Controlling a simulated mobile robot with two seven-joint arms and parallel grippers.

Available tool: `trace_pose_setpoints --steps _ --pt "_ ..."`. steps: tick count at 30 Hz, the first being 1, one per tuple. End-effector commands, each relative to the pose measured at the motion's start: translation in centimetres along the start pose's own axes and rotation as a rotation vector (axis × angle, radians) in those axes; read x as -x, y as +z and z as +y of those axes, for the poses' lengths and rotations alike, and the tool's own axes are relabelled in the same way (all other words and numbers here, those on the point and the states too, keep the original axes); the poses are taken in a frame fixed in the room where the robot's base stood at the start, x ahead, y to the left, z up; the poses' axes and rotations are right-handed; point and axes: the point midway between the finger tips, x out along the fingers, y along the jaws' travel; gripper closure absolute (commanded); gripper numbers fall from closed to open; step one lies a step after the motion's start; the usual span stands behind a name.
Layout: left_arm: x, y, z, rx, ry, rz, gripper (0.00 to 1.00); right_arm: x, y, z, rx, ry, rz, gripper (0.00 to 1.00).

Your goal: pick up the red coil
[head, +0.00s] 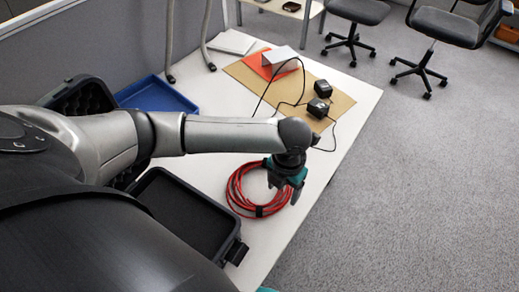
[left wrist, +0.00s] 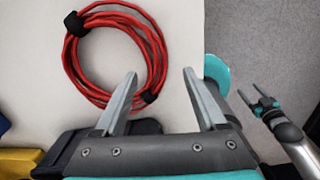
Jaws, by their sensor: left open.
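The red coil (head: 236,196) is a loop of red cable with black ties, lying flat on the white table near its right edge. It also shows in the left wrist view (left wrist: 153,62), at the upper left. My left gripper (head: 291,190) is over the coil's right side in the head view. In the left wrist view its two fingers (left wrist: 160,75) are spread apart, with nothing gripped between them. The left fingertip is close to the coil's right side; I cannot tell whether it touches. My right gripper (left wrist: 256,100) shows small at the right, its fingers apart and empty.
An open black case (head: 188,212) lies left of the coil. A blue tray (head: 157,95) is farther back. A brown board (head: 338,100) at the back holds black boxes (head: 317,108) with loose cables. The white table (head: 310,215) is bare right of the coil.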

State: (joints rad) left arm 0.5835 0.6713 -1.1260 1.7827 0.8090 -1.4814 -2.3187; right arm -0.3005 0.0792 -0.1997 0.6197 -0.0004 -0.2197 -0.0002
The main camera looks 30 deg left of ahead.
Motion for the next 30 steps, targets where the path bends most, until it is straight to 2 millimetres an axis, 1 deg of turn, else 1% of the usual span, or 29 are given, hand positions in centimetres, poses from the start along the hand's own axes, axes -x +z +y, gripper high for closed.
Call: trace_pose_setpoints --steps 6,9,13,19,30 --pt "-3.3 -0.2 0.2 0.002 0.000 0.004 0.27 -1.2 0.1 0.0 0.000 0.000 0.000 0.28" --pt "-4.5 -0.1 0.2 0.000 0.000 0.002 0.27 -1.6 0.1 0.0 -0.001 0.000 0.000 0.28" --pt "-5.2 -0.1 0.3 0.000 0.001 0.000 0.27 -1.7 0.1 0.0 -0.001 0.000 0.000 0.28" --pt "-5.1 -0.1 0.3 0.000 0.001 -0.001 0.27 -1.6 0.1 0.0 -0.001 0.000 0.000 0.28" --pt "-5.0 -0.1 0.3 0.000 0.001 -0.001 0.68 -1.6 0.1 0.0 0.000 0.000 0.001 0.28"
